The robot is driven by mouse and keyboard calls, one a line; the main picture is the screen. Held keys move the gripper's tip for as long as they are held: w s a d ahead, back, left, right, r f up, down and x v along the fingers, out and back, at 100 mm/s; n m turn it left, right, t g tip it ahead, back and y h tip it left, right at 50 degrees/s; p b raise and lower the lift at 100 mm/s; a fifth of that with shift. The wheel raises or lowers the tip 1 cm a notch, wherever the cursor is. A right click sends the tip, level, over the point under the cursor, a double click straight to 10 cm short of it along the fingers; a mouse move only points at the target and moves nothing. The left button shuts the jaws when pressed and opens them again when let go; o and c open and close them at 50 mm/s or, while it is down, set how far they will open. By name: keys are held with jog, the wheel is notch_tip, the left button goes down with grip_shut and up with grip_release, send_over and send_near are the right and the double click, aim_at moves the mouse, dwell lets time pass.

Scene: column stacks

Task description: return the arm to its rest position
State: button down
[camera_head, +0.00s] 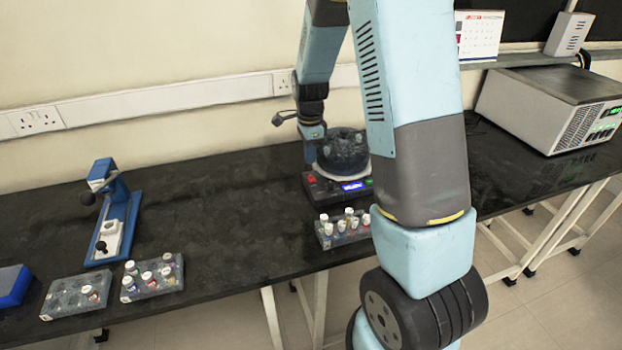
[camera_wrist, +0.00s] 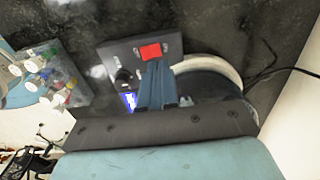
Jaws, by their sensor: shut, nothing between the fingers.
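My arm (camera_head: 418,150) fills the middle right of the head view and bends down over the bench. My gripper (camera_wrist: 157,88) is shut and empty in the wrist view, its blue-grey fingers together. It hangs over the black device with a red button and a lit display, close to the round white-rimmed top. I cannot tell whether the fingertips touch the device.
The device base (camera_head: 340,188) stands on the black bench. Vial racks stand near the front edge (camera_head: 152,277), (camera_head: 75,297), and another rack (camera_head: 342,230) sits beside my arm. A blue stand (camera_head: 115,225) is at left. A grey box instrument (camera_head: 555,105) is at right.

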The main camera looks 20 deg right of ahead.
jog(key=s+r+n+t, duration=0.1)
jog(key=s+r+n, duration=0.35)
jog(key=r, duration=0.45)
jog(key=s+r+n+t, duration=0.2)
jog(key=s+r+n, duration=0.2)
jog(key=s+r, duration=0.3)
jog(key=s+r+n+t, duration=0.1)
jog(key=s+r+n, duration=0.3)
jog(key=s, duration=0.4)
jog(key=s+r+n+t, duration=0.1)
jog(key=s+r+n, duration=0.4)
jog(key=s, duration=0.3)
jog(key=shift+s+r+t, duration=0.3)
jog(key=shift+s+r, duration=0.1)
